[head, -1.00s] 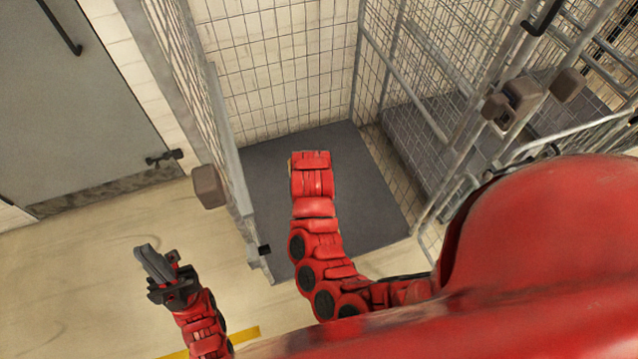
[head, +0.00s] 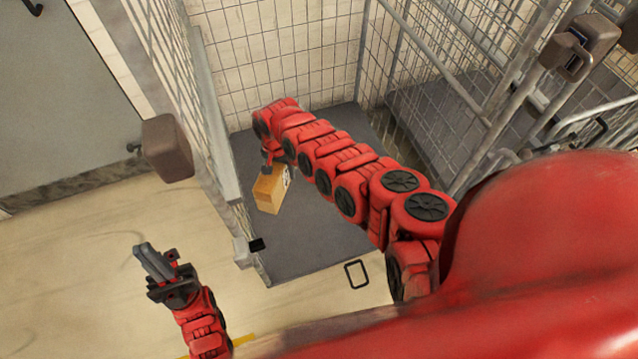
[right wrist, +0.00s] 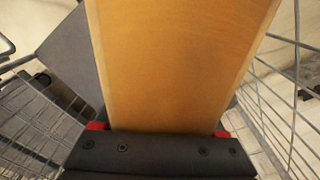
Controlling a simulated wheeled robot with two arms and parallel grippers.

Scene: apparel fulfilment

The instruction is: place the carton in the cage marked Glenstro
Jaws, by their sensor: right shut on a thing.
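The brown carton (head: 267,194) is held by my right gripper (head: 274,168) inside a wire cage, over its grey floor (head: 310,235). In the right wrist view the carton (right wrist: 180,60) fills the middle, gripped between the red-tipped fingers (right wrist: 165,128). I cannot tell whether its underside touches the floor. My right arm hides part of the cage. No name is readable on the cage. My left gripper (head: 156,262) is empty, outside the cage at the lower left, with its fingers close together.
Mesh side panels (head: 212,110) and a back panel (head: 280,50) enclose the cage. Another cage with a grey floor (head: 440,115) stands to the right. A grey door (head: 60,110) is at the left. The pale floor (head: 70,270) at the lower left is clear.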

